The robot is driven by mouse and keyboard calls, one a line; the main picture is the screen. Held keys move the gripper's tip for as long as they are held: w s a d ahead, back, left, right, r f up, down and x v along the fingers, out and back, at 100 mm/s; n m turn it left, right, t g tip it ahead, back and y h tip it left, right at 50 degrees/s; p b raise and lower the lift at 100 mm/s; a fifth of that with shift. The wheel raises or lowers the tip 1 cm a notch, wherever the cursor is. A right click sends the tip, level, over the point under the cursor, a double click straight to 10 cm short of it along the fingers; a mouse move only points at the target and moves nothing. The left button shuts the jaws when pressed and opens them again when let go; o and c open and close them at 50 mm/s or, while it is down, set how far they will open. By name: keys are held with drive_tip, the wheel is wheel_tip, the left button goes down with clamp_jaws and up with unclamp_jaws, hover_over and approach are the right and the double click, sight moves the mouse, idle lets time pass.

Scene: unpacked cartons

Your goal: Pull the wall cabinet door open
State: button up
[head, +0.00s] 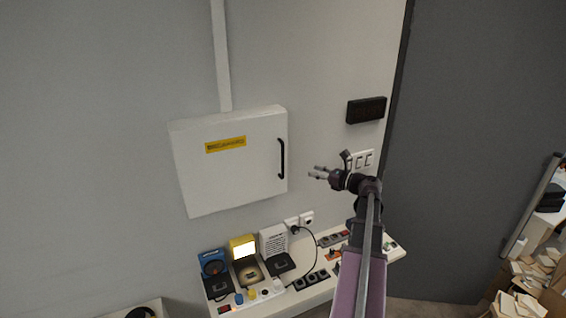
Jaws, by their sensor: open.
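The white wall cabinet (225,180) hangs on the grey wall in the head view, left of centre. Its door looks shut and bears a yellow label (226,145). A black vertical bar handle (282,158) is near the door's right edge. My gripper (314,172) is open and empty, with its fingers pointing left toward the handle. It is to the right of the handle and apart from it in the picture; the depth between them is hard to tell. My arm reaches up from the bottom right.
A white shelf (322,292) below the cabinet carries several devices, boxes and a black cable. Wall sockets (299,220), switches (362,160) and a black box (366,110) are on the wall. A dark grey panel (470,150) stands at right, with cartons (525,290) beyond it.

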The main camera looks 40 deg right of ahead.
hover_over(283, 176)
drive_tip(key=shift+w+d, duration=0.15)
drive_tip(key=shift+w, duration=0.15)
idle(0.4)
drive_tip(key=shift+c, duration=0.2)
clamp_jaws()
